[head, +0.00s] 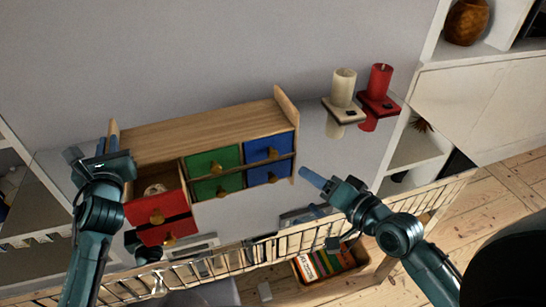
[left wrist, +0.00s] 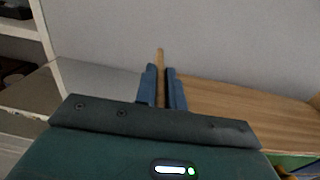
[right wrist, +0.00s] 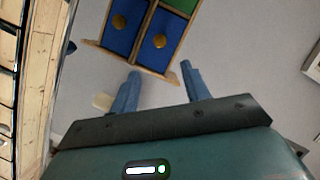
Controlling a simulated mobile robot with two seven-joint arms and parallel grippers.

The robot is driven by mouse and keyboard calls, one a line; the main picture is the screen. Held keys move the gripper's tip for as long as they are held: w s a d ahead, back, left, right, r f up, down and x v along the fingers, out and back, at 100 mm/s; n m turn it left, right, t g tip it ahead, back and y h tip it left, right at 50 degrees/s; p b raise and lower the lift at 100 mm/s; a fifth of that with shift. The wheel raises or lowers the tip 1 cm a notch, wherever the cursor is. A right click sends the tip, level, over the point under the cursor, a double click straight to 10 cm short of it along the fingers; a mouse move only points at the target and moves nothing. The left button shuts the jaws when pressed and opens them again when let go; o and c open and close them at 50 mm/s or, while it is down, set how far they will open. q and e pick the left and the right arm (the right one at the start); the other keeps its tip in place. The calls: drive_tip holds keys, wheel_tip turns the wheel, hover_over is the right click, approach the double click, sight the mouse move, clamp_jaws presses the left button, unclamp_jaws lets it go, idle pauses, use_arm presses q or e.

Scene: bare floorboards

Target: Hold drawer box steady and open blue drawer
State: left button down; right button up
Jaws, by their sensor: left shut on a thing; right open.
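The wooden drawer box (head: 200,131) sits at the centre left of the head view. Its front has red drawers (head: 160,206), green drawers (head: 213,162) and blue drawers (head: 268,150) with round gold knobs. The upper red drawer stands pulled out with something pale inside; the blue drawers look closed. My left gripper (head: 104,150) is shut on the box's left side panel, seen between its fingers in the left wrist view (left wrist: 160,75). My right gripper (head: 318,178) is open and empty, right of the blue drawers. In the right wrist view the blue drawers (right wrist: 158,40) lie just beyond its fingers.
A cream candle (head: 343,87) and a red candle (head: 379,80) stand on holders right of the box. A slatted rail (head: 290,240) runs along the front. A crate of books (head: 330,262) is on the floor below. The space between box and candles is clear.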

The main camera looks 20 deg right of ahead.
sight(275, 156)
drive_tip(key=shift+w+a+m, duration=0.1)
drive_tip(key=shift+w+m, duration=0.2)
drive_tip(key=shift+w, duration=0.1)
drive_tip(key=x, duration=1.1)
drive_tip(key=shift+w+a+f, duration=0.2)
drive_tip(key=shift+a, duration=0.05)
drive_tip(key=shift+c, duration=0.2)
clamp_jaws()
drive_tip(key=shift+s, duration=0.1)
